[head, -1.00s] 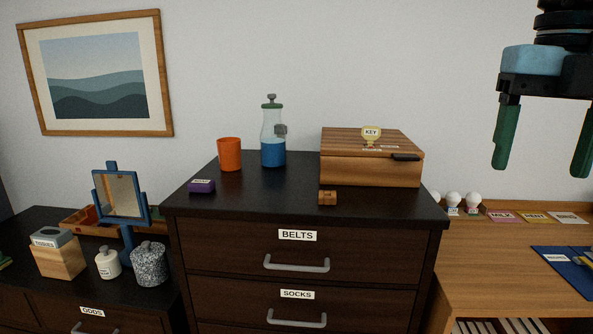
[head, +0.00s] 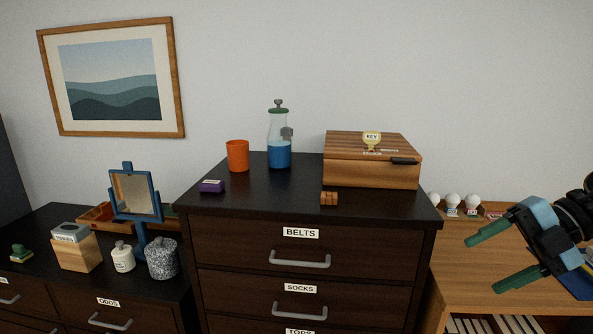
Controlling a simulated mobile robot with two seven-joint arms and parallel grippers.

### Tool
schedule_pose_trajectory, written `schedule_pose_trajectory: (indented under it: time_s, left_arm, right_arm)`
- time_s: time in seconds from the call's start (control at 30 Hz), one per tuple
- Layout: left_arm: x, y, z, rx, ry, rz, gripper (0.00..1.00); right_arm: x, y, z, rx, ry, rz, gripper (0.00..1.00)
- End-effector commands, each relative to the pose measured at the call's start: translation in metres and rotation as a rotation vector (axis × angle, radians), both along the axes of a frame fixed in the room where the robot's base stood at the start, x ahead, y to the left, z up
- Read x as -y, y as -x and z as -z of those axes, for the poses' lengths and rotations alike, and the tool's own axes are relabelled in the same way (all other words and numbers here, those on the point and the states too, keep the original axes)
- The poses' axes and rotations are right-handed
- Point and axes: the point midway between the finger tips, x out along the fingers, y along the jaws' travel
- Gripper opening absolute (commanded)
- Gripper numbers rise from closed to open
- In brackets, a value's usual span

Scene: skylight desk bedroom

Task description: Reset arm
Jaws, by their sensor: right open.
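My right gripper (head: 482,262) is at the right of the head view, over the wooden desk (head: 455,270). Its two green fingers point left and stand apart, with nothing between them. The gripper is to the right of the dark chest of drawers (head: 250,245) and hides part of the desk behind it. My left gripper is not in view.
On the chest stand an orange cup (head: 237,156), a bottle of blue liquid (head: 279,155), a wooden box (head: 370,172), a purple block (head: 211,186) and a small wooden piece (head: 329,198). A blue-framed mirror (head: 136,194) and jars stand on the lower left dresser.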

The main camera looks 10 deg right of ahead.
Motion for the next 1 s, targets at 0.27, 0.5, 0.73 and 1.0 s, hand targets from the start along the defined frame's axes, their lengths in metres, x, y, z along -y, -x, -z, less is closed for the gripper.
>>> schedule_pose_trajectory:
  time_s: [0.27,0.5,0.73,1.0]
  left_arm:
    - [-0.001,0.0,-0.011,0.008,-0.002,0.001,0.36]
    - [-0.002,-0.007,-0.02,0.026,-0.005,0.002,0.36]
    - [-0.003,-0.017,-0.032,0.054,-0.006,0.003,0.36]
    - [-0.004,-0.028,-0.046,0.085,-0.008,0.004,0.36]
  right_arm:
    - [0.012,0.006,0.095,0.023,-0.344,0.297,0.68]
    - [0.013,0.031,0.181,-0.014,-0.549,0.615,0.68]
    - [-0.003,0.075,0.265,-0.113,-0.669,0.949,0.68]
    - [-0.051,0.15,0.351,-0.317,-0.725,1.331,0.68]
